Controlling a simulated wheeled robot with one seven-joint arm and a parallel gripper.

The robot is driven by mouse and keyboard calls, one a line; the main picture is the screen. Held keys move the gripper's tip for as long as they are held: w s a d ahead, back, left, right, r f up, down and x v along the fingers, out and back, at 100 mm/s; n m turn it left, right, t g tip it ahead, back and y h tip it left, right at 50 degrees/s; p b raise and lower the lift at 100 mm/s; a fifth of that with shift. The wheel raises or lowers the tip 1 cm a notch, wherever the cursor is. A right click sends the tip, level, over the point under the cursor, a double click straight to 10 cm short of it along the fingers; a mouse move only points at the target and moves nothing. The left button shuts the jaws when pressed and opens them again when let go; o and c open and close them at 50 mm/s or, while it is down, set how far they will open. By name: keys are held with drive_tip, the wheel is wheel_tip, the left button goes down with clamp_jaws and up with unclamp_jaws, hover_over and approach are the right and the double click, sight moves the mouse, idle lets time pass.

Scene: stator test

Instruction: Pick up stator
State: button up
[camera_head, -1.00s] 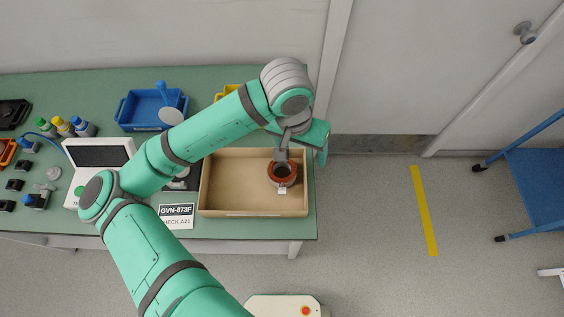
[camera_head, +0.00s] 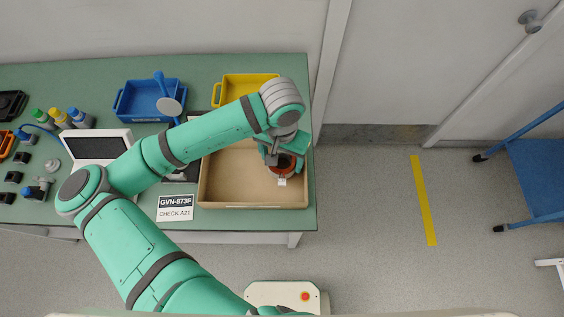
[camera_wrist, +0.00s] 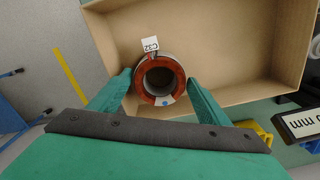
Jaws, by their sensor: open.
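The stator is a round ring with red-brown windings, a grey core and a white tag. It stands inside a shallow cardboard-brown box (camera_head: 228,180), near the box's right end. In the head view the stator (camera_head: 284,170) is partly hidden under my gripper (camera_head: 284,158). In the wrist view the stator (camera_wrist: 159,78) shows from above with its hollow centre, and its tag sticks out toward the top. My gripper (camera_wrist: 160,85) is open, with one green finger on each side of the stator. I cannot tell whether the fingers touch it.
A yellow bin (camera_head: 250,82) and a blue bin (camera_head: 140,112) stand at the back of the green table (camera_head: 215,68). A sign (camera_head: 175,207) is left of the box. A white device (camera_head: 98,147) stands further left.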

drive_tip(key=shift+f, duration=1.3)
drive_tip(key=c, duration=1.2)
drive_tip(key=shift+w, duration=0.15)
drive_tip(key=c, duration=0.3)
drive_tip(key=shift+r, duration=0.15)
